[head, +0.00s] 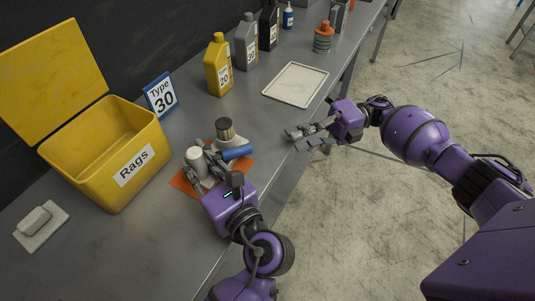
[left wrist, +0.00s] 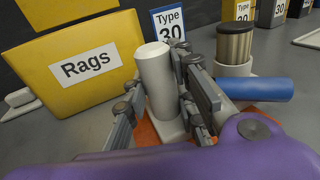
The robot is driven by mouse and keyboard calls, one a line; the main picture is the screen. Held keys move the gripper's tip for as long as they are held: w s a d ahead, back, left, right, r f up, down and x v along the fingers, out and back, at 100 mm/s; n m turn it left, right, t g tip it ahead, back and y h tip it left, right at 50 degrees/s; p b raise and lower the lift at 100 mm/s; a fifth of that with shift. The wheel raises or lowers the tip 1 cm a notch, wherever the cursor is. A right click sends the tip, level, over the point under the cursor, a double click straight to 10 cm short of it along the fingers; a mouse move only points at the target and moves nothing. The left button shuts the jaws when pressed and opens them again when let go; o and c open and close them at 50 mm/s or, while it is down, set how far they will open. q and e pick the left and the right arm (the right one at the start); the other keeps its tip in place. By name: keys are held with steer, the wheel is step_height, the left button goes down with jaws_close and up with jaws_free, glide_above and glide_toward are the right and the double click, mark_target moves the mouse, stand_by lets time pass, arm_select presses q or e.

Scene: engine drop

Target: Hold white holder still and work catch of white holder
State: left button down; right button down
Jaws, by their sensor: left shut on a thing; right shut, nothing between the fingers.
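The white holder stands on an orange mat (head: 181,186). Its upright white post (head: 196,161) is between the fingers of my left gripper (head: 203,165), which is shut on it; the post also shows in the left wrist view (left wrist: 155,75). A white cup (left wrist: 234,70) beside it holds a ribbed metal cylinder with a dark top (head: 225,127). A blue bar (head: 238,152), perhaps the catch, sticks out to the right beside the cup. The join between post and cup is hidden by the fingers. My right gripper (head: 308,132) is shut and empty, right of the blue bar and apart from it.
An open yellow Rags bin (head: 110,160) and a Type 30 sign (head: 160,97) stand behind and left. Bottles, including a yellow one (head: 218,66), line the back. A pale tray (head: 296,85) lies farther along the table. A white block on a plate (head: 39,224) lies left.

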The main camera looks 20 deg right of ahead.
steer(key=s+a+r+m+t, duration=0.1)
steer(key=s+a+m+t, duration=0.15)
steer(key=s+t, duration=0.45)
steer(key=shift+m+g, duration=0.45)
steer(key=shift+g, duration=0.35)
steer(key=a, duration=0.9)
steer(key=shift+a+r, duration=0.2)
steer(key=shift+a, duration=0.2)
steer(key=shift+w+d, duration=0.4)
steer(key=shift+w, duration=0.4)
steer(key=shift+w+d, duration=0.35)
steer(key=shift+w, duration=0.45)
steer(key=w+d, duration=0.1)
steer(key=d, duration=0.8)
steer(key=shift+w+d, duration=0.35)
steer(key=shift+d, duration=0.05)
